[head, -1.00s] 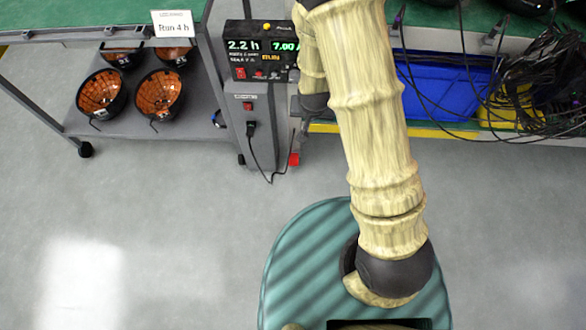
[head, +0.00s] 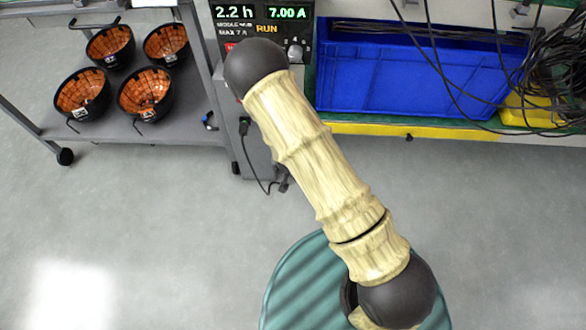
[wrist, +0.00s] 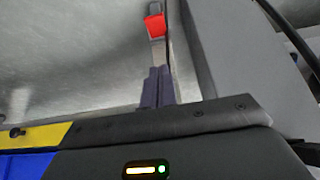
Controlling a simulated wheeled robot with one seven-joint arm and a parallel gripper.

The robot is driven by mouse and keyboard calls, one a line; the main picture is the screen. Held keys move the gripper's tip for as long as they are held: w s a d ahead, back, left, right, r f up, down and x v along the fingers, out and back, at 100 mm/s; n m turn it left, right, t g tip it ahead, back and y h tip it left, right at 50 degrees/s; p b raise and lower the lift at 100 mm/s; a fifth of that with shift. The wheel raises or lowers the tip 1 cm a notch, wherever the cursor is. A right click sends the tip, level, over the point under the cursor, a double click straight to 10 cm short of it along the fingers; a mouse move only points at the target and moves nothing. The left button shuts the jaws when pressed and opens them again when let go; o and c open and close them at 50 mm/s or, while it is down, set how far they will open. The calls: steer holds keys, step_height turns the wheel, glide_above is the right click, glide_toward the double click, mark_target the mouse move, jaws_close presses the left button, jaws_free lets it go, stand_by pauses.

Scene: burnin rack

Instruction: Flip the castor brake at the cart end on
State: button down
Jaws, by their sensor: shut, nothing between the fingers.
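The red tab (wrist: 154,24), which looks like the castor brake pedal, shows near the top of the wrist view on a grey bracket low over the floor. My gripper (wrist: 158,70) is shut and empty, its dark fingers pointing up the picture toward the tab. In the wrist view the tab lies just beyond the fingertips, with a gap in the picture; I cannot tell the true distance. In the head view my arm hides the gripper and the tab.
A grey cart (head: 185,127) with several orange-lined bowls stands at left, with a black castor (head: 65,156). A display box (head: 262,30) tops a grey column with a hanging cable (head: 252,170). Right are a blue bin (head: 400,75) and a yellow-edged shelf (head: 450,130). Front floor is clear.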

steer(key=b+x, duration=0.6)
steer(key=x, duration=0.4)
steer(key=shift+f, duration=0.4)
steer(key=shift+s+f+b, duration=0.15)
steer(key=shift+f+b, duration=0.2)
steer(key=shift+f, duration=0.2)
steer(key=shift+s+f+b, duration=0.2)
steer(key=shift+f+b, duration=0.15)
steer(key=shift+f, duration=0.2)
steer(key=shift+s+f+b, duration=0.15)
steer(key=shift+f+b, duration=0.15)
steer(key=shift+f, duration=0.2)
steer(key=shift+s+a+f, duration=0.1)
steer(key=shift+s+a, duration=0.05)
